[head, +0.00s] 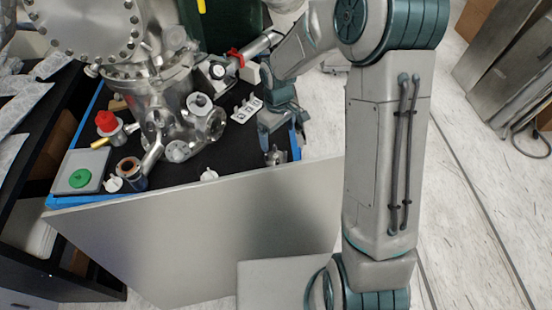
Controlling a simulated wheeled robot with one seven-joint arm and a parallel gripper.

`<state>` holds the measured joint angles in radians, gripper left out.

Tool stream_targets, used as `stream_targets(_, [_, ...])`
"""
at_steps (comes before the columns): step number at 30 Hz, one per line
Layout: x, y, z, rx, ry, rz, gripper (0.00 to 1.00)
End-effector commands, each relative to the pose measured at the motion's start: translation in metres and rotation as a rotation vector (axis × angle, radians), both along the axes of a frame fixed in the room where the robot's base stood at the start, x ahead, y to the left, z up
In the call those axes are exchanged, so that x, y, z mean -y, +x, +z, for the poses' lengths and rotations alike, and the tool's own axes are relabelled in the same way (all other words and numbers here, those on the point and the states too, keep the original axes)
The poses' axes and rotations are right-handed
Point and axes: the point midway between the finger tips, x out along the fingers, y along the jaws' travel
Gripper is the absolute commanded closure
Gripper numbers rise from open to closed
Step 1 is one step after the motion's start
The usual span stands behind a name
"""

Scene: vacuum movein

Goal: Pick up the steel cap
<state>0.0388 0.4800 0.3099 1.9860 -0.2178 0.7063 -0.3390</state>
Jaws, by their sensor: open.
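A small shiny steel piece that looks like the steel cap (275,157) sits on the black table top near its right front corner. My gripper (268,142) hangs over that corner, pointing down, just above and behind the cap in the picture. The gripper is open. The fingers are small and partly dark against the table, so I cannot tell whether they touch the cap or how they straddle it.
A steel vacuum chamber (155,85) fills the table's middle. A white bracket (246,108) lies left of my gripper. A small white part (209,174) stands at the front edge. A red-topped fitting (106,122) and a green disc (80,179) are at the left.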

Motion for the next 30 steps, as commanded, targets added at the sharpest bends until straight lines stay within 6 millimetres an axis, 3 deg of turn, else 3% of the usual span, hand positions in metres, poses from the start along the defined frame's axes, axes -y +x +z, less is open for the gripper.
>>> stream_targets(7, [0.0,-0.001,-0.045,-0.005,-0.001,0.001,0.11])
stream_targets(16, [-0.001,0.0,-0.064,-0.003,-0.001,0.0,0.11])
stream_targets(30, [-0.005,0.004,-0.11,-0.001,-0.001,0.0,0.11])
